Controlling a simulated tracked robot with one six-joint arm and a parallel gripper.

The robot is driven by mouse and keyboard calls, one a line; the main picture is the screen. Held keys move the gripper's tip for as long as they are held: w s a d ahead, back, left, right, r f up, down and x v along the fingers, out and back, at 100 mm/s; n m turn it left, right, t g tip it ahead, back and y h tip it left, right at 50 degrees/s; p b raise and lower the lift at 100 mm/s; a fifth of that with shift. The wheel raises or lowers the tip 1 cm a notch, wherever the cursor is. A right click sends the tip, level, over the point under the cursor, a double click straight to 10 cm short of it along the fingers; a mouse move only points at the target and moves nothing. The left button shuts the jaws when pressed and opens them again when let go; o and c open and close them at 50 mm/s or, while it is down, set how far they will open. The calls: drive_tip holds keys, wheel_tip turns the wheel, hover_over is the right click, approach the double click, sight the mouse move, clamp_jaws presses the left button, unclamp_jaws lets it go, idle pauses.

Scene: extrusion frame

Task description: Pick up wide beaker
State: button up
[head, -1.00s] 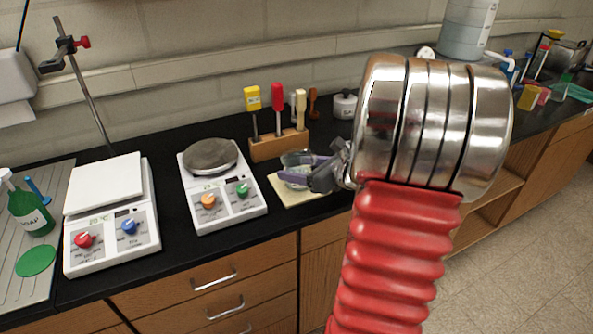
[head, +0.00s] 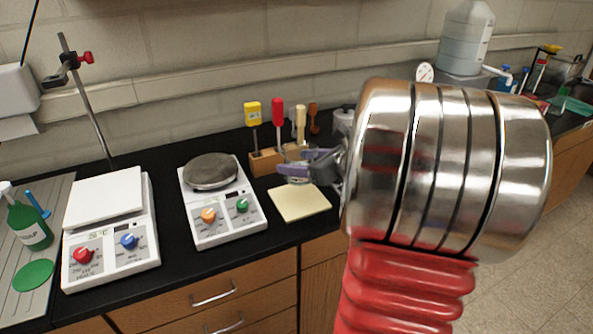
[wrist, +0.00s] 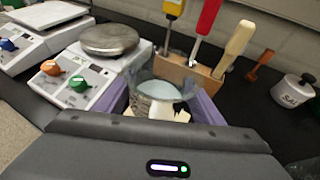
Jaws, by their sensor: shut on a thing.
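The wide beaker (wrist: 148,88) is clear glass and sits between the two purple fingers in the wrist view. My gripper (head: 302,166) is shut on it and holds it above the cream square mat (head: 300,204). In the head view the beaker is small and mostly hidden by the fingers, in front of the wooden tool block. The mat shows bare beneath it.
The wooden block (head: 264,163) with several coloured-handled tools stands close behind the gripper. A salt jar (wrist: 294,91) stands to the right.

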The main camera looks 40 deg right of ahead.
drive_tip(key=shift+r, duration=1.25)
drive_tip(key=shift+s, duration=0.1)
